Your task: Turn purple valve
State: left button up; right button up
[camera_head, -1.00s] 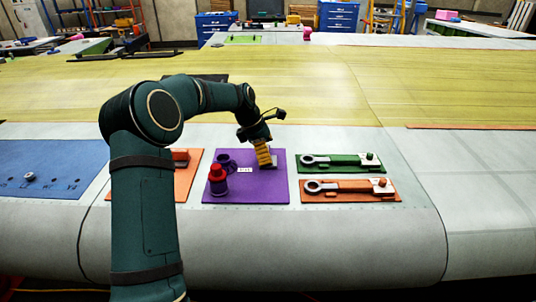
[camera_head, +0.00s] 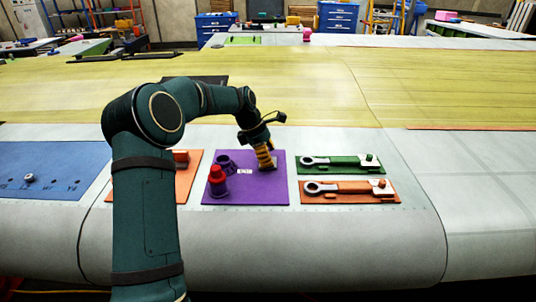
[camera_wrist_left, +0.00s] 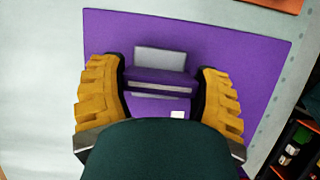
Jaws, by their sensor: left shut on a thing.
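The purple board (camera_head: 245,192) lies flat on the grey wing surface in front of me. My left gripper (camera_head: 268,164), with ribbed yellow fingers, reaches down to the board's back right part. The purple valve is mostly hidden behind the fingers in the head view. In the left wrist view, my left gripper (camera_wrist_left: 160,92) has one finger on each side of the purple valve (camera_wrist_left: 158,78), shut on its bar. A grey block shows just beyond the bar. My right gripper is in neither view.
A purple fitting with a red cap (camera_head: 217,181) stands on the board's left side. Right of the board lie a green plate (camera_head: 340,171) and an orange plate (camera_head: 345,197) with wrench-like tools. A blue mat (camera_head: 55,160) lies at left.

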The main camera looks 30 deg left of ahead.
pick_arm(q)
jog(key=m+g+p, duration=0.1)
jog(key=m+p, duration=0.3)
jog(key=p, duration=0.1)
jog(key=shift+w+r+m+g+p, duration=0.1)
jog(key=shift+r+m+g+p, duration=0.2)
jog(key=shift+r+m+g, duration=0.1)
jog(key=shift+m+g+p, duration=0.4)
jog(key=shift+m+p, duration=0.2)
jog(key=shift+m, duration=0.3)
jog(key=shift+a+f+m+g+p, duration=0.15)
jog(key=shift+m+g+p, duration=0.15)
jog(key=shift+m, duration=0.6)
jog(key=shift+m+g, duration=0.4)
jog(key=shift+m, duration=0.5)
jog(key=m+g, duration=0.1)
jog(key=m, duration=0.3)
jog(key=shift+f+y, duration=0.1)
jog(key=shift+y, duration=0.3)
jog(key=shift+m+g+y, duration=0.4)
jog(key=shift+m+g, duration=0.2)
jog(key=shift+m, duration=1.1)
jog(key=o, duration=1.2)
